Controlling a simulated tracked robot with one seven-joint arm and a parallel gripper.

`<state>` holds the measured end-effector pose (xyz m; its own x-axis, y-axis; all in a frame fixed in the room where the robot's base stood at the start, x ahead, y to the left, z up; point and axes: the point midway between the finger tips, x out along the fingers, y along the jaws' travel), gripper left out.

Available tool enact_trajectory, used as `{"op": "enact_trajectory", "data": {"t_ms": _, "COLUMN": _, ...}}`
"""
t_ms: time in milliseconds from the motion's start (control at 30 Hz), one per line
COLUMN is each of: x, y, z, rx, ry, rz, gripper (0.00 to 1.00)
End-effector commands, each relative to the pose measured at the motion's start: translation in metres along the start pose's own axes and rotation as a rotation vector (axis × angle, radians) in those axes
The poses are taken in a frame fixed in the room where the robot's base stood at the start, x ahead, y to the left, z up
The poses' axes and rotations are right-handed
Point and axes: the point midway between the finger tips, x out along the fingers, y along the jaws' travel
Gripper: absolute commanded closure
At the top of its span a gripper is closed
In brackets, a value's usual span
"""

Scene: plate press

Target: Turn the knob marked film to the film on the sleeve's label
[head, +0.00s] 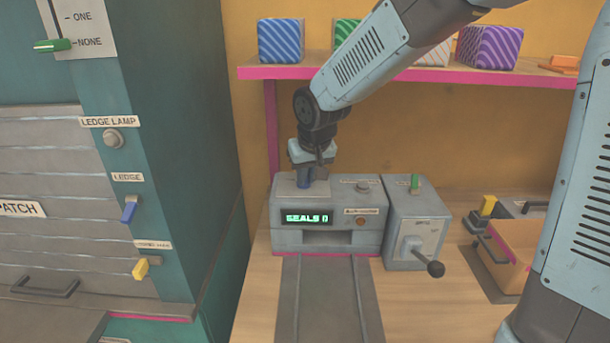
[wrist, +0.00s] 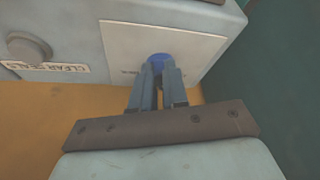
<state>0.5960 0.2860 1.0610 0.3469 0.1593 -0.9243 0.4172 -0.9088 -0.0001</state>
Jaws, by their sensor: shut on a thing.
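A grey machine (head: 327,239) stands on the wooden bench, with a green lit display reading SEALS 0 on its front. A blue knob (head: 305,178) sits on its top at the left. My gripper (head: 311,166) points down at this knob. In the wrist view my gripper (wrist: 160,85) is shut on the blue knob (wrist: 158,62), which stands on a pale plate (wrist: 128,60). The fingers cover most of the knob and its markings. I cannot read its label or its setting. No sleeve label can be read.
A grey box with a black-knobbed crank (head: 436,268) and a green switch stands right of the machine. A teal cabinet (head: 170,130) with levers rises on the left. A pink-edged shelf (head: 290,73) with patterned boxes is behind.

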Motion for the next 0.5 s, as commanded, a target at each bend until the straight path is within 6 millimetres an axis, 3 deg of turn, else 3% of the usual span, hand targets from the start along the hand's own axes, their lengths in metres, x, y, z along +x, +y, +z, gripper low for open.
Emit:
{"op": "enact_trajectory", "data": {"t_ms": 333, "x": 0.0001, "y": 0.0005, "z": 0.0003, "rx": -0.007, "ry": 0.000, "rz": -0.003, "gripper": 1.00}}
{"op": "enact_trajectory", "data": {"t_ms": 367, "x": 0.0001, "y": 0.0005, "z": 0.0003, "rx": -0.007, "ry": 0.000, "rz": -0.002, "gripper": 0.85}}
{"op": "enact_trajectory", "data": {"t_ms": 500, "x": 0.0001, "y": 0.0003, "z": 0.0002, "rx": -0.007, "ry": 0.000, "rz": -0.003, "gripper": 0.72}}
